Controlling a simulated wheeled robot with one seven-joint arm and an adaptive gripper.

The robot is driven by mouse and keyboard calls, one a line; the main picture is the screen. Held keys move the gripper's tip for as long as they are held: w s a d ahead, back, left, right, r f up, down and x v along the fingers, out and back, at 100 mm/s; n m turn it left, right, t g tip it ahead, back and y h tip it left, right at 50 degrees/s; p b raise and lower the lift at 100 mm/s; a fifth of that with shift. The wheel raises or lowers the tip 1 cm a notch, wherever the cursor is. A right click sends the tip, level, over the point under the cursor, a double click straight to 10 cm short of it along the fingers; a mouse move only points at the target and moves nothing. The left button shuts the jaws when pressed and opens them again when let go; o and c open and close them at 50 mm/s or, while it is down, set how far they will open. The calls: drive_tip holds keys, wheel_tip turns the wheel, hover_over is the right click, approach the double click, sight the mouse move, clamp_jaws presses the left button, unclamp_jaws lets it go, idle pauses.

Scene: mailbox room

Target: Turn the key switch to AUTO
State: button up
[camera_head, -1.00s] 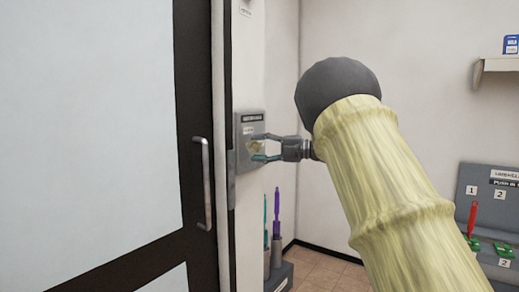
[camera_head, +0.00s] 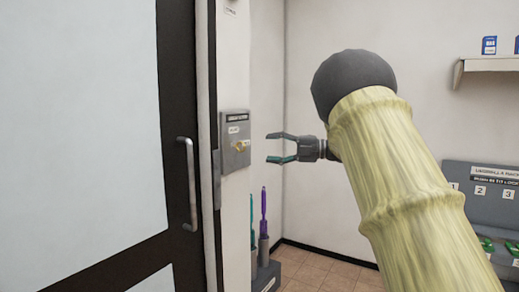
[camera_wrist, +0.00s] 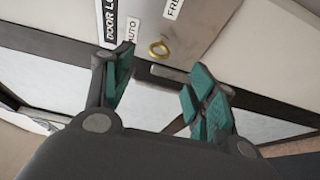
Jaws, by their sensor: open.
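The grey key switch panel (camera_head: 229,155) is on the white wall just right of the door. A gold key (camera_head: 240,147) sticks out of its middle. In the wrist view the key (camera_wrist: 159,49) shows as a gold ring between an AUTO label (camera_wrist: 130,30) on the left and a partly cut-off label starting "FR" (camera_wrist: 173,8). How far the key is turned is unclear. My gripper (camera_head: 269,148) is open and empty, right of the panel and apart from it. In the wrist view the gripper (camera_wrist: 157,72) has its teal fingers either side of the key, not touching it.
The dark-framed door has a vertical metal handle (camera_head: 190,185) left of the panel. Below the panel, purple (camera_head: 264,212) and teal tools stand in a grey holder. A labelled grey rack (camera_head: 480,178) and a wall shelf (camera_head: 490,65) are at right. The wall behind my gripper is bare.

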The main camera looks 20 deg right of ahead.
drive_tip(key=shift+v, duration=1.25)
